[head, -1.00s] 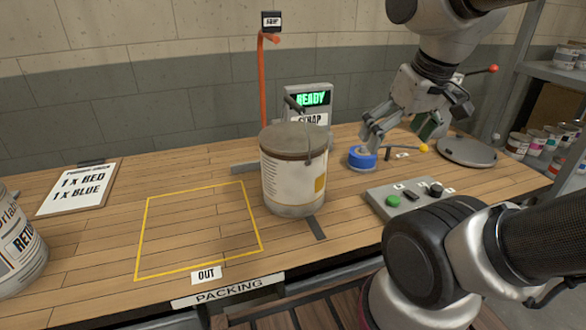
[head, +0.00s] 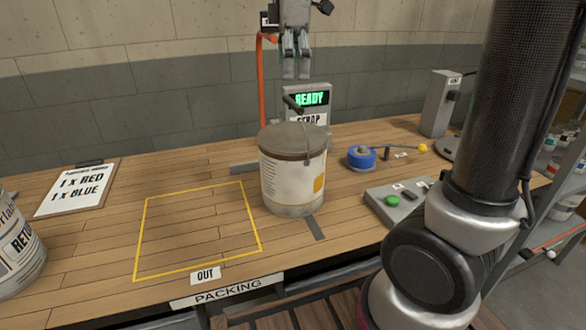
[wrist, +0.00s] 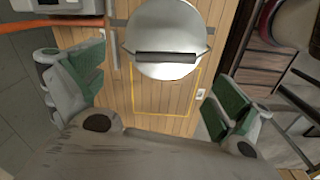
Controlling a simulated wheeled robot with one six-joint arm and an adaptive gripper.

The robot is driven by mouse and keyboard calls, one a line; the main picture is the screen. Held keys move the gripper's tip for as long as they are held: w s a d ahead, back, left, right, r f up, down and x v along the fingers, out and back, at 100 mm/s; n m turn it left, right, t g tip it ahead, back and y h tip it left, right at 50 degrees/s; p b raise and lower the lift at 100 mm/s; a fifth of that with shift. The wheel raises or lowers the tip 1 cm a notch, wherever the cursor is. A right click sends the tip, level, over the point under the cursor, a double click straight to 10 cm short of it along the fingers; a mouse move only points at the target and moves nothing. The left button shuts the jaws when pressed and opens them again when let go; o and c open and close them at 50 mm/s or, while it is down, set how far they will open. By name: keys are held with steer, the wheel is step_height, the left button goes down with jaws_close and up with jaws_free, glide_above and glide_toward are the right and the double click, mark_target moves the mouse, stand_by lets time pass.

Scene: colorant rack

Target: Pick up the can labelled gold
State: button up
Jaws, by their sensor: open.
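A white can (head: 287,170) with a grey-brown lid and a gold patch on its right side stands upright on the bench, right of the yellow outlined square. I cannot read a colour name on it. Its round lid (wrist: 168,40) and a dark bar-shaped handle show in the wrist view. My gripper (head: 297,70) hangs fingers down, well above the can and apart from it. In the wrist view my gripper (wrist: 155,85) has its green-padded fingers wide apart with nothing between them; the lid is beyond them, towards the top of the picture.
The yellow OUT square (head: 145,225) is empty. A RETURN can (head: 20,245) stands at the left edge. A READY display (head: 309,99) is behind the can, a blue tape roll (head: 361,157) and a button box (head: 378,201) to its right. An order board (head: 80,187) lies left.

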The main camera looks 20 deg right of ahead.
steer(key=shift+s+r+n, duration=0.25)
steer(key=shift+r+n, duration=0.25)
steer(key=shift+n, duration=0.4)
steer(key=shift+s+d+f+n, duration=0.15)
steer(key=shift+s+f+n, duration=0.1)
steer(key=shift+n, duration=0.45)
steer(key=f, duration=0.7)
steer(key=shift+w+f, duration=0.2)
steer(key=shift+f, duration=0.05)
steer(key=c, duration=1.6)
